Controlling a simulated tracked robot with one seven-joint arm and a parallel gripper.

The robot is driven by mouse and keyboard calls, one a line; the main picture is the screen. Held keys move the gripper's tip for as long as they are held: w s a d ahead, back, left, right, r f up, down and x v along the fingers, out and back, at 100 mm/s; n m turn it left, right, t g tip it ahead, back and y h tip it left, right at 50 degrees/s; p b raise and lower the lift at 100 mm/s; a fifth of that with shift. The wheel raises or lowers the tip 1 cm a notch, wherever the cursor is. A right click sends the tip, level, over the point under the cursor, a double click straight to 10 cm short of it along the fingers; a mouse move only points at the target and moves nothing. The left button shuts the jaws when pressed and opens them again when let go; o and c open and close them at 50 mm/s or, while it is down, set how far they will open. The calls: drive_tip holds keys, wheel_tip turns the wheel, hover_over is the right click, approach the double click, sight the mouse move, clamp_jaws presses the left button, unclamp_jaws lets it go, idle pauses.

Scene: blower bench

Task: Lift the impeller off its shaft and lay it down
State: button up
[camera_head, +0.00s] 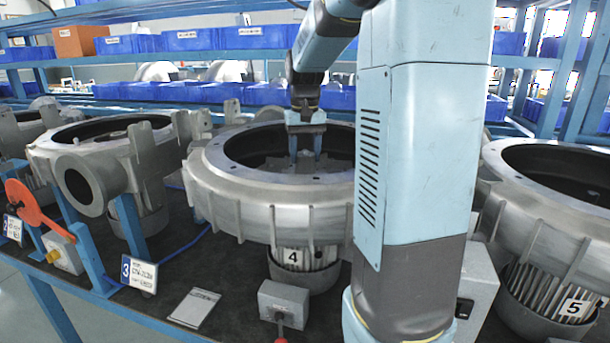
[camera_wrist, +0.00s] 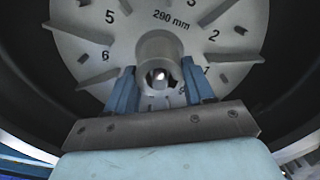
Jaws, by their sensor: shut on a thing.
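The impeller (camera_wrist: 90,22) is a light grey disc with radial vanes, printed numbers and "290 mm", seen from above in the wrist view. Its round hub (camera_wrist: 158,47) stands at the middle, and the bright shaft end (camera_wrist: 160,76) shows inside the bore. My gripper (camera_wrist: 160,88) has its two blue fingers on opposite sides of the hub, shut on it. In the head view my gripper (camera_head: 306,150) reaches down into the open grey blower housing (camera_head: 265,215) marked 4. I cannot tell whether the impeller is raised on the shaft.
The dark housing wall (camera_wrist: 25,70) surrounds the impeller closely. Another open blower (camera_head: 560,230), marked 5, stands at the right, and one marked 3 (camera_head: 85,185) at the left. Shelves with blue bins (camera_head: 190,38) stand behind.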

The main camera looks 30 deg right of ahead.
drive_tip(key=shift+r, duration=0.8)
idle(0.6)
drive_tip(key=shift+r, duration=3.05)
